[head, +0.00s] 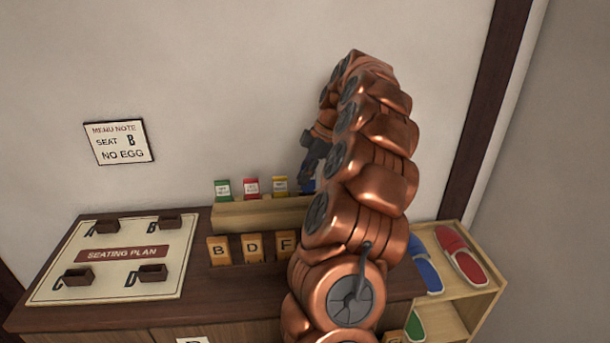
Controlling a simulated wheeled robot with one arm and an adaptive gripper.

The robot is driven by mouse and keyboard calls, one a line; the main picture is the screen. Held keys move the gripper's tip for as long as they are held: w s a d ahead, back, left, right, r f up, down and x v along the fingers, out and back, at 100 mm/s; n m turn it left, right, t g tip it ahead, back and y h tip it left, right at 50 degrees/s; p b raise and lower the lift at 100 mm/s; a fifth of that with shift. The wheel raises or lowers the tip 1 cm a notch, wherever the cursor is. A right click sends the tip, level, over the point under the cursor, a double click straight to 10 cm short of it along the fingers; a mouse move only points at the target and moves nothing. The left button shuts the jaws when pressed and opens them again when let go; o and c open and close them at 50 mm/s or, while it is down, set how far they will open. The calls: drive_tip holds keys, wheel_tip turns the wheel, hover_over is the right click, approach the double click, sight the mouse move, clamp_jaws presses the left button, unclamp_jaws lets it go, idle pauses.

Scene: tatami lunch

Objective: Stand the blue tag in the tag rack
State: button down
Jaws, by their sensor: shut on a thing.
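The tag rack (245,214) is a pale wooden block at the back of the dark counter. A green tag (222,190), a red tag (251,188) and a yellow tag (280,186) stand upright in it from left to right. My gripper (307,172) is at the rack's right end, partly hidden behind my copper arm. It is shut on the blue tag (308,187), of which only a small blue part shows, just right of the yellow tag. I cannot tell whether the blue tag touches the rack.
Wooden letter blocks B (219,250), D (252,247) and F (286,245) stand before the rack. A seating plan board (110,290) with small dark holders lies at left. A shelf (483,297) with red, blue and green slippers stands at right. The wall is close behind.

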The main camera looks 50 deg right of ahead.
drive_tip(key=shift+f+b, duration=0.65)
drive_tip(key=shift+f, duration=0.1)
drive_tip(key=shift+r+b, duration=0.1)
drive_tip(key=shift+b, duration=0.25)
idle(0.5)
drive_tip(key=shift+f+b, duration=0.65)
drive_tip(key=shift+b, duration=0.35)
idle(0.5)
drive_tip(key=shift+r, duration=0.1)
drive_tip(key=c, duration=0.5)
unclamp_jaws()
idle(0.3)
drive_tip(key=shift+r, duration=0.15)
idle(0.4)
drive_tip(key=shift+r+p, duration=1.2)
drive_tip(key=shift+r, duration=2.15)
